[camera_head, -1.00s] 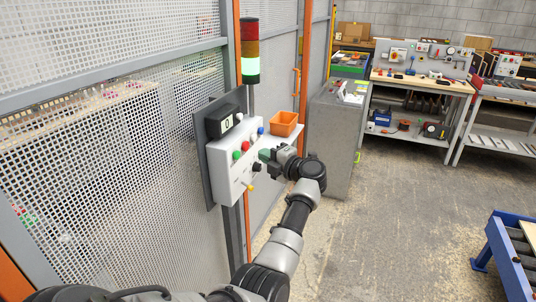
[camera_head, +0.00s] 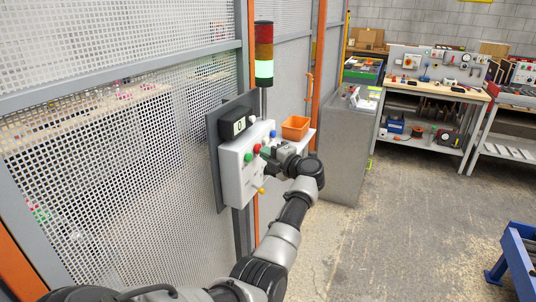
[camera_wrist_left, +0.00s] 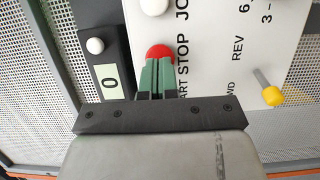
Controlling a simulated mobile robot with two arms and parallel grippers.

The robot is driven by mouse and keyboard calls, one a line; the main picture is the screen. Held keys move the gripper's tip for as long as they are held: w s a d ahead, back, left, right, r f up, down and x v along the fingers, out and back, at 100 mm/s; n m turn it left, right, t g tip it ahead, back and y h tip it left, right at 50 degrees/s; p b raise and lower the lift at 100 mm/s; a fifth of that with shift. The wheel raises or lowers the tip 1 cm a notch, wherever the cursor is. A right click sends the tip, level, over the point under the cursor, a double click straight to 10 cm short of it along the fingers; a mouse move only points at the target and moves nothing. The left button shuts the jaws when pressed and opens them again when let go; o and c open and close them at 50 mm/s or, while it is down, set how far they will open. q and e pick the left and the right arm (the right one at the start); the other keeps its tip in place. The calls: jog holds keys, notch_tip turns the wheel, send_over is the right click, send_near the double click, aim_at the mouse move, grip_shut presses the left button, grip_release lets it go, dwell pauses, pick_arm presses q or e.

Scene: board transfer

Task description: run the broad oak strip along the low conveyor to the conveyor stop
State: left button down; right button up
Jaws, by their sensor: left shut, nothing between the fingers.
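My left gripper (camera_head: 266,153) is shut and empty at the face of the white control box (camera_head: 236,180). Its green fingertips (camera_wrist_left: 157,65) overlap the red button (camera_wrist_left: 158,51) beside the STOP lettering; I cannot tell whether they touch it. The red button (camera_head: 257,148) also shows in the head view, between a green button (camera_head: 248,157) and a blue button (camera_head: 273,133). The counter display (camera_head: 239,125) reads 0. A yellow-tipped lever (camera_head: 262,190) sits low on the box. Part of a blue-framed roller conveyor (camera_head: 517,262) shows at lower right. I cannot make out the oak strip or the stop.
A mesh fence (camera_head: 110,170) runs along the left. A stack light (camera_head: 264,55) has its bottom green segment lit. An orange bin (camera_head: 296,128) sits right of the box. A grey cabinet (camera_head: 346,155) and workbench (camera_head: 430,88) stand behind.

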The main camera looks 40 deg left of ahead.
pick_arm(q)
jog(key=shift+a, duration=0.15)
jog(key=shift+s+a, duration=0.15)
jog(key=shift+a, duration=0.15)
jog(key=d, duration=0.2)
jog(key=w+d, duration=0.1)
jog(key=shift+w+d, duration=0.15)
jog(key=shift+d, duration=0.25)
dwell(0.8)
